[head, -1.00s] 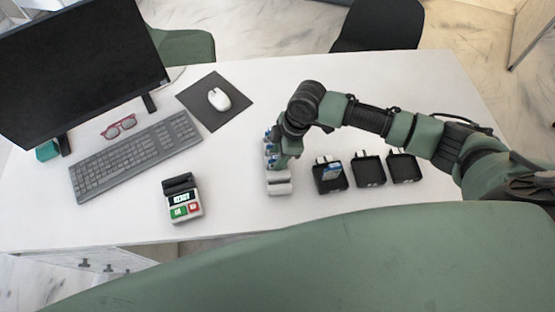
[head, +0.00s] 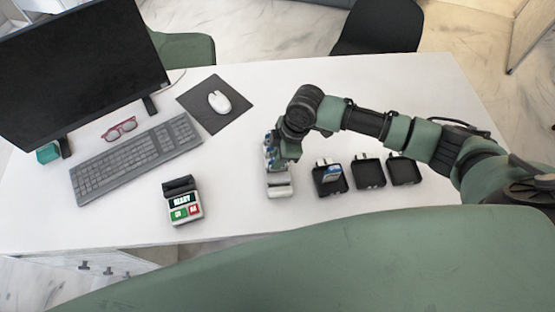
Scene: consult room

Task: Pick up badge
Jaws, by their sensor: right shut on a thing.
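A white rack (head: 279,190) stands near the front edge of the table, with small blue-and-white badges in a row along it. My right gripper (head: 277,164) is over this rack, shut on a badge that the hand mostly hides. I cannot tell whether that badge is clear of the rack. Another blue-and-white badge (head: 333,173) sits in the leftmost of three black trays, right of the rack. My left gripper is not in view.
The other black trays (head: 368,178) (head: 405,176) look empty. A card terminal (head: 183,203) with green and red keys stands left of the rack. A keyboard (head: 134,160), glasses (head: 120,128), mouse (head: 219,102) on a dark pad and monitor (head: 80,70) are farther left. The table's back right is clear.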

